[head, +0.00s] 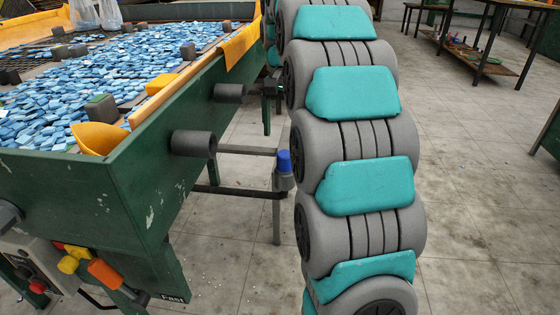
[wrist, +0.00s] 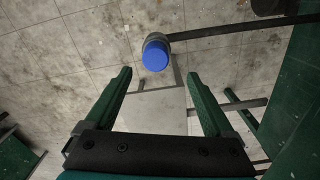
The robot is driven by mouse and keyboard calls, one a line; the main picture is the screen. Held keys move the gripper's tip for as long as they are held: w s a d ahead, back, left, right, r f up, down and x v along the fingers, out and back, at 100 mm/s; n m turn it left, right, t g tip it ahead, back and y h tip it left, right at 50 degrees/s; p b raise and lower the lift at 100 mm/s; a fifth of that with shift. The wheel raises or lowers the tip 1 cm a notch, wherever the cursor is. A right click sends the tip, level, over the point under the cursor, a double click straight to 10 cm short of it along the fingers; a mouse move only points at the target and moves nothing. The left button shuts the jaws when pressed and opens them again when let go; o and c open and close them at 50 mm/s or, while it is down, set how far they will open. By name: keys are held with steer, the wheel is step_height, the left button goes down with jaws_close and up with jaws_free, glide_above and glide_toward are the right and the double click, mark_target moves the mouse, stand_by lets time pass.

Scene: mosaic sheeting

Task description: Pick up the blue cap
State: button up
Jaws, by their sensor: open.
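The blue cap (head: 284,160) sits on top of a grey upright post beside the green machine in the head view. In the wrist view the blue cap (wrist: 156,56) shows from above as a round blue top with a grey rim around part of it. My gripper (wrist: 160,76) is open and empty, its two green fingers apart. In the wrist view the cap lies just beyond the fingertips, roughly centred between them, and nothing touches it.
A green machine (head: 150,165) with a bed of blue mosaic pieces (head: 60,95) fills the left. Dark padded rollers (head: 193,144) stick out from its side near the cap. A dark bar (wrist: 225,29) runs right from the cap's post. A wooden table (head: 470,52) stands back right.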

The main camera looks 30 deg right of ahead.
mark_target(286, 152)
steer(key=shift+s+d+f, duration=0.1)
steer(key=shift+s+f, duration=0.05)
steer(key=shift+f, duration=1.75)
steer(key=shift+s+d+f, duration=0.1)
steer(key=shift+s+f, duration=0.05)
steer(key=shift+f, duration=1.7)
jaws_close()
steer(key=shift+r, duration=0.15)
steer(key=shift+r, duration=1.6)
steer(key=s+a+r, duration=0.1)
steer(key=s+a, duration=0.1)
steer(key=s, duration=1.3)
steer(key=shift+s+a+r+b, duration=0.15)
steer(key=shift+s+r+b, duration=0.15)
steer(key=shift+s, duration=0.1)
steer(key=shift+r+p, duration=0.7)
steer(key=shift+r, duration=0.8)
